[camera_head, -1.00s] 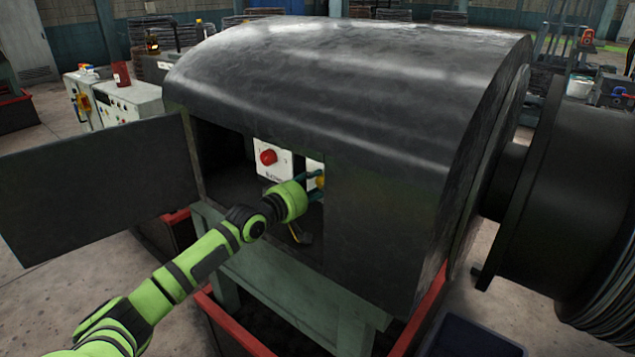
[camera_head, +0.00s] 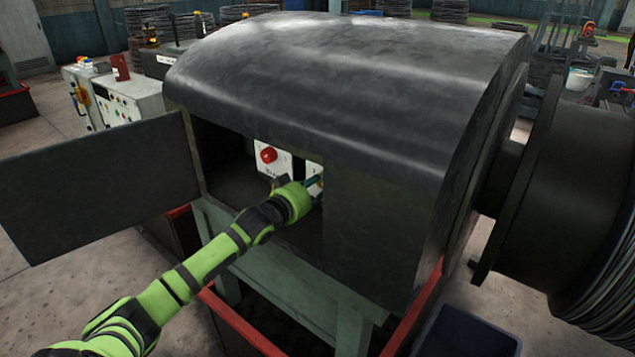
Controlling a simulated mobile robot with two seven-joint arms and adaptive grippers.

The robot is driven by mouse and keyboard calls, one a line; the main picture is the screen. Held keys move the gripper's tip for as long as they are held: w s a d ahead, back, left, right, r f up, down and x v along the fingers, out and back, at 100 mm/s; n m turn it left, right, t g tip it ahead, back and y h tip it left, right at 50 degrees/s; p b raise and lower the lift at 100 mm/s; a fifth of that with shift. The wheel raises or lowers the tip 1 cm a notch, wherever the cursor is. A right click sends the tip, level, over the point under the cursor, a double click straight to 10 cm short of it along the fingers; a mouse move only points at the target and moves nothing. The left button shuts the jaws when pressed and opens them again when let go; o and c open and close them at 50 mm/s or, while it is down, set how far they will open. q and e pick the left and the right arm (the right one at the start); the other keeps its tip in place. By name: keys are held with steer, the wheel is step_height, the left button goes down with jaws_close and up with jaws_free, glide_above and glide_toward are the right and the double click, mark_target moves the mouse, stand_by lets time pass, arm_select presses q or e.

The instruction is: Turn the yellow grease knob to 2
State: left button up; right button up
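My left gripper (camera_head: 314,187) reaches into the open front of the dark machine housing (camera_head: 340,85). Its fingers are at the right-hand white plate (camera_head: 314,169), where the yellow knob sits. The knob is now hidden behind the fingers and wrist, so its setting and any grip on it cannot be made out. A red knob (camera_head: 268,154) on a white plate (camera_head: 275,160) sits just left of it, clear of the gripper. My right gripper is not in view.
The housing's opened door (camera_head: 100,185) stands out to the left of the opening. A large black drum (camera_head: 575,190) is at the right. A dark blue bin (camera_head: 468,333) stands on the floor at the front right. A control cabinet (camera_head: 130,100) stands behind at the left.

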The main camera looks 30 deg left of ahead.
arm_select(q)
steer(key=shift+r+m+t+y+b, duration=0.15)
steer(key=shift+m+t+b, duration=0.2)
steer(key=shift+m, duration=2.6)
steer(key=shift+r+m+t+y+b, duration=0.15)
steer(key=shift+m+t+b, duration=0.2)
steer(key=shift+m, duration=2.6)
steer(key=o, duration=1.1)
steer(key=shift+d+f, duration=0.1)
steer(key=shift+o, duration=0.2)
steer(key=shift+f, duration=0.1)
